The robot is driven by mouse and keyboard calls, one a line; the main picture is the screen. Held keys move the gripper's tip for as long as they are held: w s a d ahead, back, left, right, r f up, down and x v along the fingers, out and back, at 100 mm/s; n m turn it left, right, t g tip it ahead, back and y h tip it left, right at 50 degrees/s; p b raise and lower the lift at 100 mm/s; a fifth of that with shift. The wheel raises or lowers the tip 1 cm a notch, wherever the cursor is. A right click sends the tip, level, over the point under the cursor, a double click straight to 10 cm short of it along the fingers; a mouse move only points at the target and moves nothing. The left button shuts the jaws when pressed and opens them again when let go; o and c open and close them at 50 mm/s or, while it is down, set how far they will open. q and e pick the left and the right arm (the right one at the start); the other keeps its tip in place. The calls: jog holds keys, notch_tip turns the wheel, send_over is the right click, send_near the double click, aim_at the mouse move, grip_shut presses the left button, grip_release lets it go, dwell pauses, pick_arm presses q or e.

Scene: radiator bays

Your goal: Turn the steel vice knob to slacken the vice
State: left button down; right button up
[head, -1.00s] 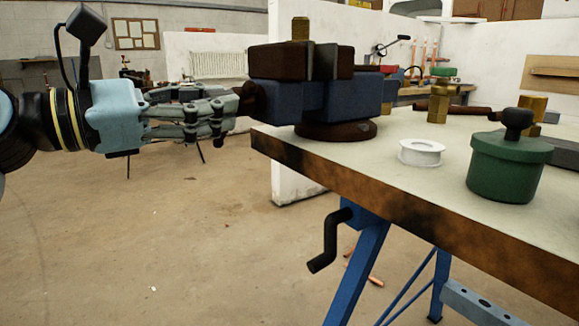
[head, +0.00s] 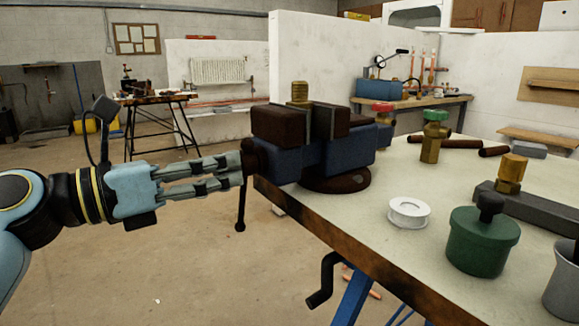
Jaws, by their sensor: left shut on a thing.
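The vice (head: 345,152) is blue with dark brown jaws (head: 281,126) and a round brown base, standing on the left corner of the workbench. Its knob (head: 250,158) is a small dark piece on the vice's left end, partly covered by fingertips. A thin dark bar (head: 240,210) with a ball end hangs below it. My left gripper (head: 238,166) comes in level from the left, its fingers closed around the knob. My right gripper is out of view.
On the bench (head: 345,215) stand a white tape roll (head: 409,213), a green lidded pot (head: 482,242), a brass valve (head: 432,140) with a green top, and a grey metal bar (head: 530,207). A black crank (head: 325,280) sticks out below the bench edge. Floor at left is clear.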

pick_arm(q)
jog(key=n+p, duration=0.8)
jog(key=p, duration=0.1)
jog(key=shift+r+p, duration=0.2)
jog(key=shift+p, duration=0.15)
jog(key=n+p, duration=0.7)
jog(key=p, duration=0.1)
jog(key=shift+n+p, duration=0.3)
jog(key=shift+n, duration=0.1)
jog(key=shift+f+n+p, duration=0.15)
jog(key=shift+n+p, duration=0.2)
jog(key=shift+n, duration=0.25)
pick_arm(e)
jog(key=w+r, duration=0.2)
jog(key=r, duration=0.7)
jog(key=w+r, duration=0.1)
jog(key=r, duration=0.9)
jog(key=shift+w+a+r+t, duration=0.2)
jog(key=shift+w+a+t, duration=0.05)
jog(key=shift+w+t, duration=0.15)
pick_arm(q)
jog(key=c, duration=1.4)
grip_release()
jog(key=shift+c, duration=0.2)
jog(key=shift+o, duration=1.4)
jog(key=shift+d+f, duration=0.1)
jog(key=shift+d, duration=0.05)
